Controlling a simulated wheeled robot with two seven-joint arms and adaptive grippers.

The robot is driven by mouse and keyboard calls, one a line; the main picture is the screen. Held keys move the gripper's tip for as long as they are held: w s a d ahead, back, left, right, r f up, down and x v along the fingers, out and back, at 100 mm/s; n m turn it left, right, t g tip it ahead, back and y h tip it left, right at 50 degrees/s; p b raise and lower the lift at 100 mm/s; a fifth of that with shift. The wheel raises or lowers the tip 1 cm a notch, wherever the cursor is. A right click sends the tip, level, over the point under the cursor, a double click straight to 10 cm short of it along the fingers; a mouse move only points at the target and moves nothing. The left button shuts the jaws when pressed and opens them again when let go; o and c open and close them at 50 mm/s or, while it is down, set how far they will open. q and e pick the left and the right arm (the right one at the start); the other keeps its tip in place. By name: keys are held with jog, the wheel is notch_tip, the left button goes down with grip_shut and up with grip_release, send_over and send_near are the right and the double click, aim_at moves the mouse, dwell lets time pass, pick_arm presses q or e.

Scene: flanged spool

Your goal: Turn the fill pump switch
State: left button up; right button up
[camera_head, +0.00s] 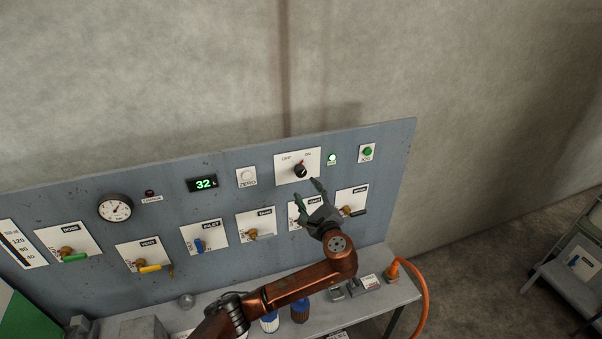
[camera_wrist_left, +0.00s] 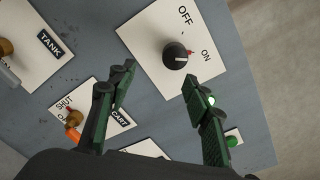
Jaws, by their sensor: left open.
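A black rotary knob (camera_head: 299,171) sits on a white plate (camera_head: 283,175) marked OFF and ON, high on the grey panel. No fill pump wording is readable on it. In the left wrist view the knob (camera_wrist_left: 176,56) shows a white line and a red mark on its ON side; its exact setting is hard to tell. My left gripper (camera_head: 308,191) is open and empty, just below the knob in the head view. In the left wrist view its fingers (camera_wrist_left: 162,80) stand apart, with the knob ahead, between and beyond the tips. My right gripper is out of view.
A lit green lamp (camera_head: 332,157) and a green button (camera_head: 367,152) are right of the plate, a ZERO knob (camera_head: 246,176) left. Below runs a row of valve handles, including a blue one (camera_head: 201,245). An orange hose (camera_head: 426,290) hangs at the bench's right end.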

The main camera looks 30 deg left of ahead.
aim_at(302, 173)
pick_arm(q)
jog(key=shift+y, duration=0.3)
jog(key=w+a, duration=0.1)
jog(key=w+a+r+p, duration=0.1)
jog(key=w+a, duration=0.1)
jog(key=w+a+r+p, duration=0.1)
jog(key=w+a, duration=0.1)
jog(key=shift+r, duration=0.15)
jog(key=shift+w+a, duration=0.3)
jog(key=shift+a, duration=0.1)
jog(key=shift+c, duration=0.5)
